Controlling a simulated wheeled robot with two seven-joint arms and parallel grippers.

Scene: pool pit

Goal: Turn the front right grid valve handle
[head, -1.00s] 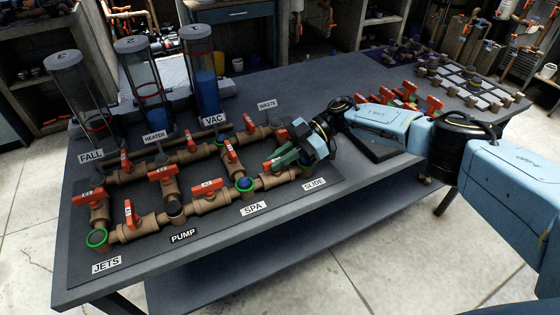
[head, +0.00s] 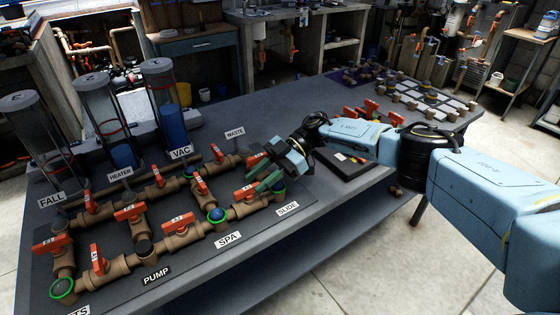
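The grid of tan pipes (head: 180,241) with red valve handles lies on a dark board on the table. The front right valve handle (head: 245,192) is red and sits on the front pipe run, between the SPA and SLIDE outlets. My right gripper (head: 260,184), with green fingers, reaches in from the right, low over the right end of the grid. Its fingertips are close beside this handle. I cannot tell whether they touch it, or how far apart the fingers are. A second red handle (head: 256,160) shows just behind the gripper. My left gripper is not in view.
Three clear cylinders (head: 100,105) stand at the back left. A dark flat case (head: 345,161) lies under my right forearm. More red handles (head: 370,108) lie farther back. The table's middle is clear.

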